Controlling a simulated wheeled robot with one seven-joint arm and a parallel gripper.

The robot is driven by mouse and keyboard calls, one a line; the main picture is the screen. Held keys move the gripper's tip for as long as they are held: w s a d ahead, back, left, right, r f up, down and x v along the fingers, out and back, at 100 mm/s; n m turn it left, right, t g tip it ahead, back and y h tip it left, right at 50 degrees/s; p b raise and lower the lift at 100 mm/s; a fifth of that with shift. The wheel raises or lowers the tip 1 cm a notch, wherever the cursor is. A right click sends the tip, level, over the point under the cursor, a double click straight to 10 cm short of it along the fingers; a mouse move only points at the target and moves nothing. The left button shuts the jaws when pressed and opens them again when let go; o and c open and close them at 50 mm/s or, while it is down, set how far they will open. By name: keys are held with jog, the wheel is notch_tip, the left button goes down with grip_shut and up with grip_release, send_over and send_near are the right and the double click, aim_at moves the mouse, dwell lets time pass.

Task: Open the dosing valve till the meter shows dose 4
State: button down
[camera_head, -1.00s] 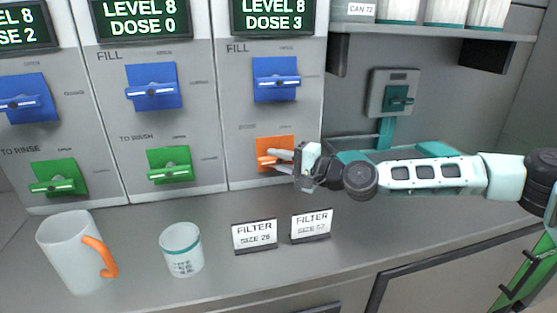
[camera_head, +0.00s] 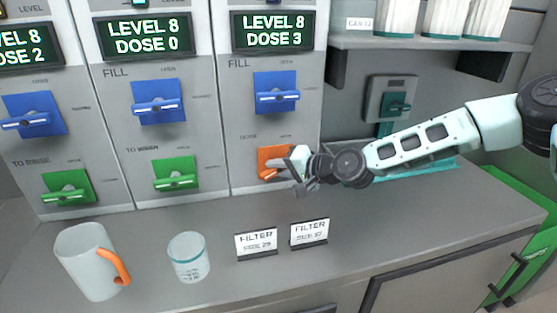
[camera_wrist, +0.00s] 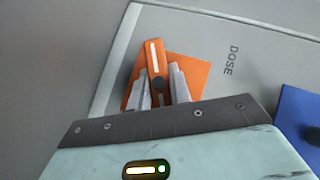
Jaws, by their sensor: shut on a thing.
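The orange dosing valve (camera_head: 270,164) is on the lower part of the right-hand panel, under the word DOSE. My gripper (camera_head: 291,163) is at its handle. In the wrist view the orange handle (camera_wrist: 153,62) stands between the two grey fingers of my gripper (camera_wrist: 160,85), which are shut on it. The handle lies tilted against its orange plate (camera_wrist: 195,72). The meter (camera_head: 273,33) above this panel reads LEVEL 8, DOSE 3. My gripper hides part of the valve in the head view.
A blue valve (camera_head: 277,93) sits above on the same panel. A green valve (camera_head: 176,173) is on the panel to the left. A mug (camera_head: 90,262), a cup (camera_head: 188,256) and two filter signs (camera_head: 257,243) stand on the counter (camera_head: 345,258) below.

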jog(key=shift+n+h+p, duration=0.6)
jog(key=shift+h, duration=0.2)
jog(key=c, duration=1.3)
grip_release()
jog(key=v, duration=1.7)
jog(key=shift+d+r, duration=0.1)
jog(key=shift+r, duration=0.2)
